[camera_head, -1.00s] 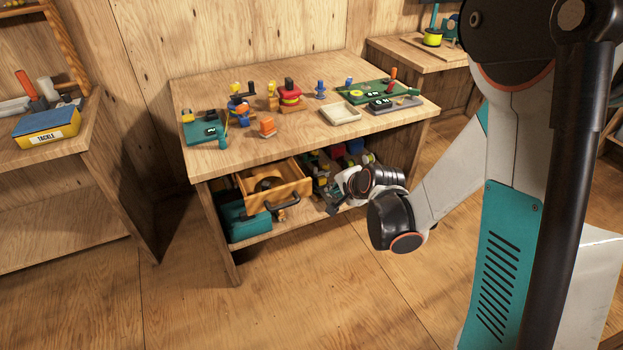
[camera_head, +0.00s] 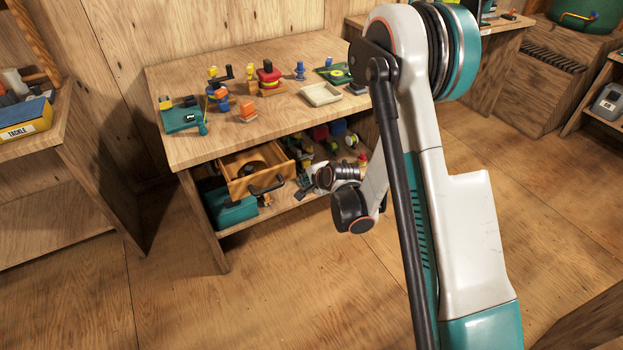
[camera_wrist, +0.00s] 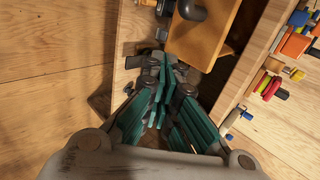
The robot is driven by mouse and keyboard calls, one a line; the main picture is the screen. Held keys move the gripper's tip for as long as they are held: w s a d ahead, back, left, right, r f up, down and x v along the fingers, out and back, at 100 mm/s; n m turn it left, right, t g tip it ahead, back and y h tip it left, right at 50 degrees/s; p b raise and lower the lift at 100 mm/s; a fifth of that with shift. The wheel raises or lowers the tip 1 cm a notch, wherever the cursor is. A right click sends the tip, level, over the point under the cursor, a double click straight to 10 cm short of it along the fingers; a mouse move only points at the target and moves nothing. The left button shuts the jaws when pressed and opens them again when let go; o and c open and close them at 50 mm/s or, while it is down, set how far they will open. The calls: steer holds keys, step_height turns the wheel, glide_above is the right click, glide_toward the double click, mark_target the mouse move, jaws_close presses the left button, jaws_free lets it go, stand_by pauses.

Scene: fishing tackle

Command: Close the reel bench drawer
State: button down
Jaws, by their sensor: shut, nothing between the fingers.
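The reel bench (camera_head: 215,135) has a wooden drawer (camera_head: 238,184) below its top, and this drawer stands pulled out. A dark round reel-like thing lies inside it, and a dark handle (camera_head: 267,187) is on its front. My gripper (camera_head: 303,188) is low in front of the bench, just right of the handle, partly hidden by my wrist. In the wrist view my gripper (camera_wrist: 160,66) is shut and empty. The drawer front (camera_wrist: 196,40) shows there just beyond the fingertips, with the handle (camera_wrist: 190,10) at the top edge. I cannot tell whether the fingers touch the drawer.
A teal box (camera_head: 230,208) sits on the lower shelf under the drawer. Reels, a white tray (camera_head: 321,94) and small parts cover the bench top. A side shelf with a tackle box (camera_head: 25,120) stands left. The floor in front is clear.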

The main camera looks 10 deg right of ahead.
steer(key=shift+w+a+f, duration=0.15)
steer(key=shift+w+a, duration=0.1)
steer(key=shift+w, duration=0.55)
steer(key=shift+w+a+f, duration=0.15)
steer(key=shift+w+a, duration=0.05)
steer(key=shift+w, duration=0.6)
steer(key=shift+w+a+f, duration=0.15)
steer(key=shift+w+a, duration=0.1)
steer(key=shift+w, duration=0.55)
